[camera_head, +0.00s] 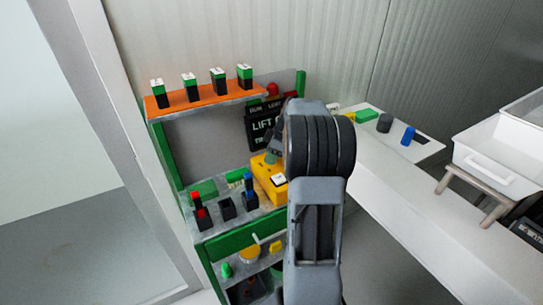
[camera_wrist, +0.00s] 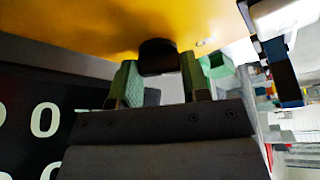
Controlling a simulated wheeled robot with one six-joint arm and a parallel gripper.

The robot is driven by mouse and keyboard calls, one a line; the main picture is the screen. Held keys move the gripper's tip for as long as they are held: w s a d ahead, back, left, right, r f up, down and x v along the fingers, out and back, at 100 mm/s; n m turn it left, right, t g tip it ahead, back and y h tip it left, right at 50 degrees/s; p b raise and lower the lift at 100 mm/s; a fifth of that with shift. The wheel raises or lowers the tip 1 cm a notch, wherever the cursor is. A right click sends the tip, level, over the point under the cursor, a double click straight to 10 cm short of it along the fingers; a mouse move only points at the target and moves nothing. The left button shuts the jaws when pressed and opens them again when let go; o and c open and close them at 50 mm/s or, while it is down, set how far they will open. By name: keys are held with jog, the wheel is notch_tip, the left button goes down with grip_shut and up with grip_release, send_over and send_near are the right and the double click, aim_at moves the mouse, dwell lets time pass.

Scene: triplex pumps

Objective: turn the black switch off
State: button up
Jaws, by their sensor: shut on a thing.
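The black switch (camera_wrist: 158,56) is a dark knob on the face of a yellow box (camera_wrist: 95,22), seen at the upper middle of the wrist view. My gripper (camera_wrist: 160,82) has its two green fingertips on either side of the knob and is shut on it. In the head view the yellow box (camera_head: 264,170) sits on the green bench, partly behind my arm. The switch cannot be made out there, and my gripper is mostly hidden by my wrist. Which way the switch is set cannot be told.
A black sign (camera_head: 262,123) stands behind the box. An orange shelf (camera_head: 205,100) with several black-green-white blocks is above left. Black holders (camera_head: 227,207) stand left of the box. A white counter (camera_head: 400,190) with a blue cylinder (camera_head: 408,136) is at the right.

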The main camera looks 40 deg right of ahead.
jog(key=m+b, duration=0.1)
jog(key=m, duration=0.1)
jog(key=m+t+h+b, duration=0.1)
jog(key=m+b, duration=0.1)
jog(key=m, duration=0.1)
jog(key=shift+a+h, duration=0.1)
jog(key=shift+h, duration=0.2)
jog(key=m+h, duration=0.1)
jog(key=m, duration=0.2)
jog(key=m+h, duration=0.1)
jog(key=m, duration=0.1)
jog(key=shift+r+m+t+b, duration=0.1)
jog(key=shift+m+t+b, duration=0.2)
jog(key=shift+m, duration=0.1)
jog(key=o, duration=0.6)
jog(key=shift+o, duration=0.2)
jog(key=shift+s, duration=0.1)
jog(key=v, duration=1.3)
jog(key=shift+a+r+p, duration=0.25)
jog(key=shift+r+p, duration=0.05)
jog(key=shift+r, duration=0.05)
